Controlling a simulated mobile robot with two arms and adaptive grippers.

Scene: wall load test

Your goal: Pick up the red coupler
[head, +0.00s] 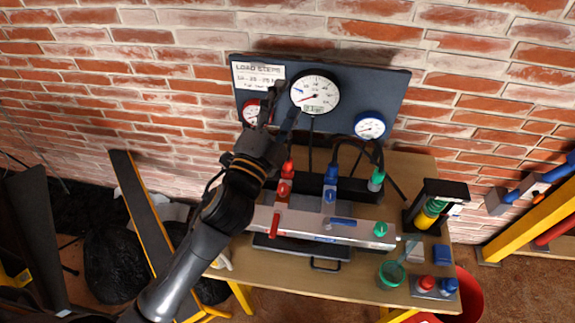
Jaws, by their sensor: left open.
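A red coupler (286,182) stands upright in a black rack on the wooden table, to the left of a blue coupler (330,189) and a green coupler (377,179). Black hoses rise behind the blue and green ones. My left gripper (279,108) is open and empty. In the picture its fingers are above the red coupler, in front of the gauge panel. Its distance from the coupler is hard to judge. My right gripper is not in view.
A dark panel (350,75) with gauges is on the brick wall. A silver manifold (300,226) with red, blue and green handles lies in front of the rack. At the table's right are a pump-like stand (437,203), a green cup (391,275) and red and blue caps (427,284).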

